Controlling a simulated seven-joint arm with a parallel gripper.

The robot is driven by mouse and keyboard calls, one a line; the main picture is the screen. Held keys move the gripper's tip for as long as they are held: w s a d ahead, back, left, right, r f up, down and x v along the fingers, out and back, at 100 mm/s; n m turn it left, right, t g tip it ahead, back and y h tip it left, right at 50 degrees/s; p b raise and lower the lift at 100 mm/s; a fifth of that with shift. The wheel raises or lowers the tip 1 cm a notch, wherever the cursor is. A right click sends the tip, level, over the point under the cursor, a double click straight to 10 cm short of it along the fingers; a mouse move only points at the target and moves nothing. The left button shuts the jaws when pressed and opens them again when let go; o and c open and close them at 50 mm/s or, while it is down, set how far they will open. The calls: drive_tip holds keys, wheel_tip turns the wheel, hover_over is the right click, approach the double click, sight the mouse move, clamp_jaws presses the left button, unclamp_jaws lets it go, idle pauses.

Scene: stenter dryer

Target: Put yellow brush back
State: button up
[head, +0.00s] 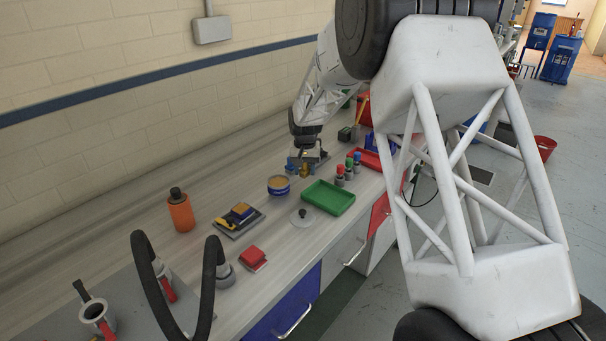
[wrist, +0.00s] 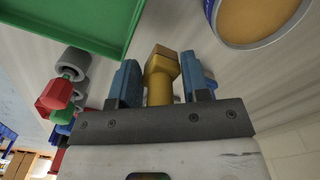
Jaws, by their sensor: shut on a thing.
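My gripper (head: 306,169) is low over the bench, behind the green tray, with its blue fingers on either side of a small yellow piece (head: 304,171). In the wrist view the gripper (wrist: 161,74) is shut on this yellow piece (wrist: 162,70), which has a blocky end and a narrower part toward the palm. I take it for the yellow brush, but no bristles show. Whether it touches the bench cannot be told. A dark flat mat (head: 225,233) nearer the camera carries a yellow and dark block (head: 240,212).
A green tray (head: 328,198) and a round tin with an orange top (head: 278,185) are close to my gripper. An orange bottle (head: 181,213), a red block (head: 252,257) and black hoops (head: 210,285) are nearer the camera.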

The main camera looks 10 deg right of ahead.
sight(303, 181)
drive_tip(key=shift+w+a+f, duration=0.15)
drive_tip(key=shift+w, duration=1.4)
drive_tip(key=shift+f, duration=0.1)
drive_tip(key=shift+f, duration=1.65)
drive_tip(key=shift+f, duration=0.15)
drive_tip(key=o, duration=0.9)
wheel_tip(303, 181, up, 12)
drive_tip(key=shift+r, duration=0.2)
